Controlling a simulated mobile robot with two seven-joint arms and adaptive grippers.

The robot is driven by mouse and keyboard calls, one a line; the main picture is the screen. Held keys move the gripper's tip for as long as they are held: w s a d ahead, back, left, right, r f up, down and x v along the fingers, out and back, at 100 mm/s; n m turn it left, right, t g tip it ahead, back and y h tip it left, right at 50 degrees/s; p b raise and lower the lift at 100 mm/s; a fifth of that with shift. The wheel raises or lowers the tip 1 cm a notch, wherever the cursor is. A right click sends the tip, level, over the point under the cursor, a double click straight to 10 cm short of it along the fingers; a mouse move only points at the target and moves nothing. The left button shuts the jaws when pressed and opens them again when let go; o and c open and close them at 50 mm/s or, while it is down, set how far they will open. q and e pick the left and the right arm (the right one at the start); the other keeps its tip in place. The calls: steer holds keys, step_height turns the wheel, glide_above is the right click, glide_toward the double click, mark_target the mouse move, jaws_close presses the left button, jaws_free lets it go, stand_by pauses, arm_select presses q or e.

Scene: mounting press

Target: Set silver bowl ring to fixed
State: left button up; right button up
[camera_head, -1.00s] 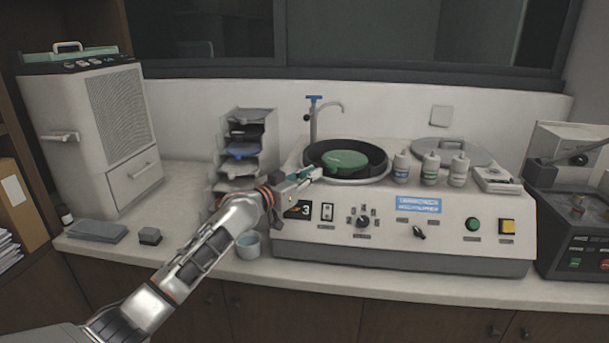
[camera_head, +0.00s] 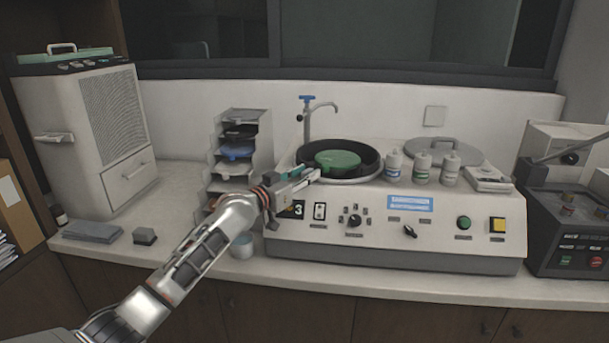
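The silver bowl ring (camera_head: 352,182) is the bright rim around the dark bowl (camera_head: 370,158) on top of the white polishing machine (camera_head: 440,250). A green disc (camera_head: 338,160) lies in the bowl. My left gripper (camera_head: 312,176) is at the ring's front left edge, its fingertips close to the rim. I cannot tell whether they touch it, nor whether the fingers are open or shut at this size. My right gripper is not in view.
Three white bottles (camera_head: 422,168) and a round grey lid (camera_head: 442,150) stand right of the bowl. A tap (camera_head: 307,120) rises behind it. A tray rack (camera_head: 238,150) stands left, and a small cup (camera_head: 242,246) sits behind my forearm.

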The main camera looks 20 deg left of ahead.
arm_select(q)
steer(key=v, duration=1.2)
steer(key=s+d+f+g+y, duration=0.1)
steer(key=s+f, duration=0.4)
steer(key=f, duration=0.3)
steer(key=s+d+f+g+y, duration=0.1)
steer(key=s+d+f, duration=0.1)
steer(key=s+f, duration=0.5)
steer(key=s+d+f, duration=0.1)
steer(key=s+f, duration=0.1)
steer(key=f, duration=0.8)
steer(key=s+d+f+g+y, duration=0.1)
steer(key=s+f, duration=0.6)
steer(key=s, duration=0.4)
steer(key=s+d+f+g+y, duration=0.1)
steer(key=s+f+g, duration=0.1)
steer(key=s+f, duration=0.6)
steer(key=s, duration=0.4)
steer(key=shift+d+f+g+y, duration=0.15)
steer(key=shift+f+g+y, duration=0.1)
steer(key=shift+g+y, duration=0.05)
